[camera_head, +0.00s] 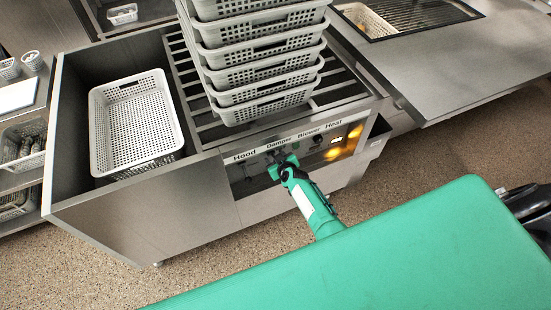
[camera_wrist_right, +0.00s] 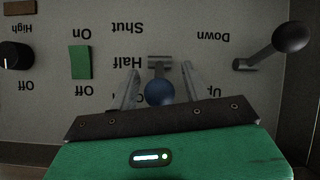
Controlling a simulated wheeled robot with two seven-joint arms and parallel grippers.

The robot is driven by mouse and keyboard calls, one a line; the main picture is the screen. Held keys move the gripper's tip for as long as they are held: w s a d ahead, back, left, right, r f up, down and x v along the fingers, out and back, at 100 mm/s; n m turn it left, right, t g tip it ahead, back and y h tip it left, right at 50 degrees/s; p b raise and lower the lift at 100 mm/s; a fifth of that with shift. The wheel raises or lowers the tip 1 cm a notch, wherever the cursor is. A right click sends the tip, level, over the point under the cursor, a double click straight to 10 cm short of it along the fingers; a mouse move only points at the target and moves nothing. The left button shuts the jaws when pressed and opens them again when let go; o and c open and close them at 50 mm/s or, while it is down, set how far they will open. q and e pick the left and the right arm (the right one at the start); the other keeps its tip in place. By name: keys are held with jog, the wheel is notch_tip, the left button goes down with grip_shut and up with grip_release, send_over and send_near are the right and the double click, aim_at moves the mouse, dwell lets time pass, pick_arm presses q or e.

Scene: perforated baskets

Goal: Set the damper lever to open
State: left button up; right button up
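The control panel (camera_head: 310,150) on the front of the metal unit carries the labels Hood, Damper, Blower and Heat. In the right wrist view the panel appears upside down. The damper lever has a blue ball knob (camera_wrist_right: 159,92), beside the words Shut and Half; the third word is mostly hidden by my gripper. The lever's base (camera_wrist_right: 159,62) is level with Half, but its exact setting is hard to tell. My right gripper (camera_head: 279,159) is at the damper. Its fingers (camera_wrist_right: 159,88) are apart on either side of the knob, with small gaps. My left gripper is out of view.
The hood lever with a dark ball (camera_wrist_right: 290,32) stands close beside the damper. A green blower switch (camera_wrist_right: 80,62) and black heat knob (camera_wrist_right: 15,55) are on the other side. Stacked white baskets (camera_head: 265,75) stand above the panel. A single basket (camera_head: 100,135) sits at left.

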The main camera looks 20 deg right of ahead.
jog(key=shift+s+r, duration=0.2)
jog(key=shift+s, duration=0.25)
jog(key=p+v, duration=0.1)
jog(key=v, duration=1.1)
jog(key=shift+s+r+p, duration=0.2)
jog(key=shift+s+p, duration=0.1)
jog(key=shift+s, duration=0.05)
